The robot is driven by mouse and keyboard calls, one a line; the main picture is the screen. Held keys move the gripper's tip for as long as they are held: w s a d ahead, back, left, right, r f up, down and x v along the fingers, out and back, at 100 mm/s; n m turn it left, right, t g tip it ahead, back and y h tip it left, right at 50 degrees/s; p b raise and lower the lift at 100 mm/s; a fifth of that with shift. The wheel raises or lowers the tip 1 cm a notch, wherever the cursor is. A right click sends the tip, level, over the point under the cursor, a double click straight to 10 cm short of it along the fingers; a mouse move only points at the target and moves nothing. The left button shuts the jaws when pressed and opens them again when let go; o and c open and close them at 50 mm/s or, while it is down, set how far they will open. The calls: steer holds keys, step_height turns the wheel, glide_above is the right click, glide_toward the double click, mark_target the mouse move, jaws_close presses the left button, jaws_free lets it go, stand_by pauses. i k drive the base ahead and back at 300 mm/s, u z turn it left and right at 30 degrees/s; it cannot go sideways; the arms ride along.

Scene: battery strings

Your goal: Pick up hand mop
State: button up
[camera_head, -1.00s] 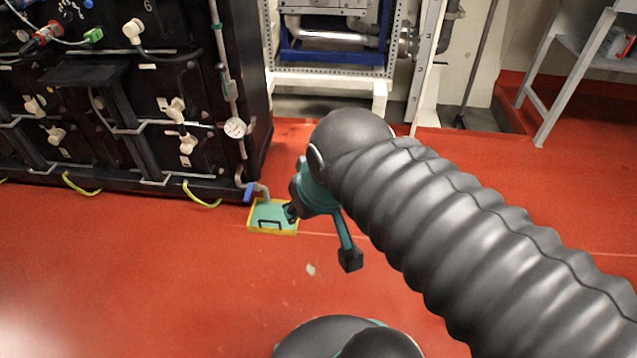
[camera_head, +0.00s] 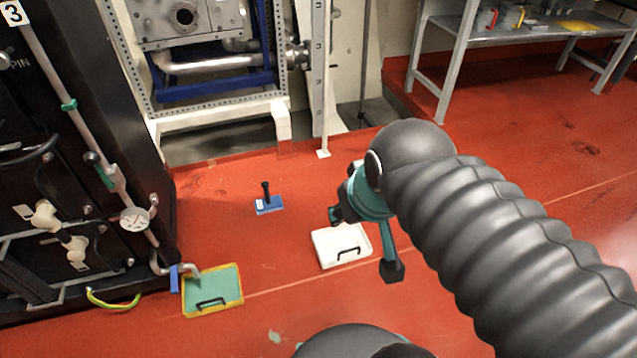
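A small blue block with an upright black handle, which looks like the hand mop (camera_head: 268,204), stands on the red floor left of centre. My gripper (camera_head: 364,243) is to its right in the picture, apart from it. Its two dark-tipped fingers are spread, and nothing shows between them. Part of the gripper is hidden by my arm's own wrist. The mop is in full view.
A white tray (camera_head: 326,255) with a black handle lies on the floor beside my gripper in the picture. A yellow-rimmed tray (camera_head: 240,299) with green inside sits by the black battery cabinet (camera_head: 150,180). A metal rack (camera_head: 205,121) stands behind, a table (camera_head: 530,33) back right.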

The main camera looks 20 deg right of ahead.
mark_target(268, 204)
steer(key=z, duration=0.4)
steer(key=i, duration=0.85)
steer(key=z, duration=0.05)
